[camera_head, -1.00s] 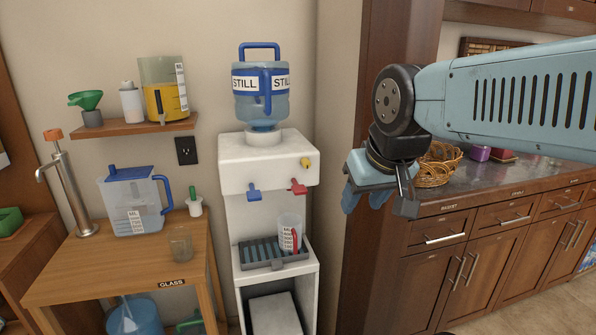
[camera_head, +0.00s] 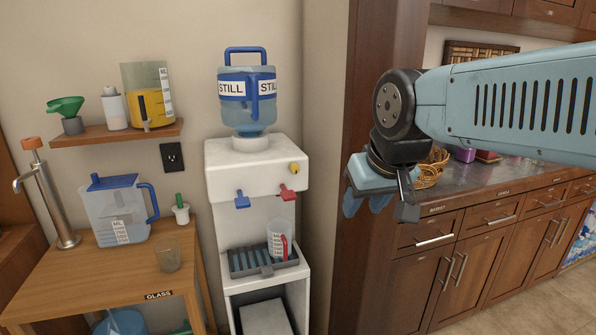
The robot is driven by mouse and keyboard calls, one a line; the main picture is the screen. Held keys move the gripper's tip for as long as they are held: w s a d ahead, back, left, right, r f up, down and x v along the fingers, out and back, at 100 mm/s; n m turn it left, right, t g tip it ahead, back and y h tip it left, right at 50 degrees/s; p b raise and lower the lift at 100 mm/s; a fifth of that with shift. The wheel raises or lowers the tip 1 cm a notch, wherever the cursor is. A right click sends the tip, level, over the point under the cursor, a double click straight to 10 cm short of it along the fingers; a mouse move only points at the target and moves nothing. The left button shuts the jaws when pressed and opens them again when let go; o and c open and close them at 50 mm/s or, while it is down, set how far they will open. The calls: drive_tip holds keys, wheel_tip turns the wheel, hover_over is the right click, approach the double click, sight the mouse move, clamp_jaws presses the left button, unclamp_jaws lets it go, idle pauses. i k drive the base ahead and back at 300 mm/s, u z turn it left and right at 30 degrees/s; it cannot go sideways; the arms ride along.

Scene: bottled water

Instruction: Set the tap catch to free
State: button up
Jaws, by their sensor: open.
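The white water dispenser (camera_head: 255,170) stands against the wall with a blue-banded STILL bottle (camera_head: 248,90) on top. It has a blue tap (camera_head: 242,201) and a red tap (camera_head: 287,193) on its front. A small yellow knob (camera_head: 295,168), which may be the tap catch, sits at the upper right of the front; its setting is too small to read. A measuring jug with a red handle (camera_head: 279,240) stands on the drip tray (camera_head: 245,268) under the red tap. My gripper (camera_head: 380,203) is open and empty, well to the right of the dispenser, touching nothing.
A shelf (camera_head: 115,133) hangs above. A dark wooden post (camera_head: 365,120) stands behind my gripper. Counter and cabinets (camera_head: 480,250) fill the right.

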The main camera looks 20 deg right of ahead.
sight(293, 166)
drive_tip(key=z, duration=1)
drive_tip(key=k, duration=1.6)
drive_tip(key=u, duration=1.05)
drive_tip(key=i, duration=1)
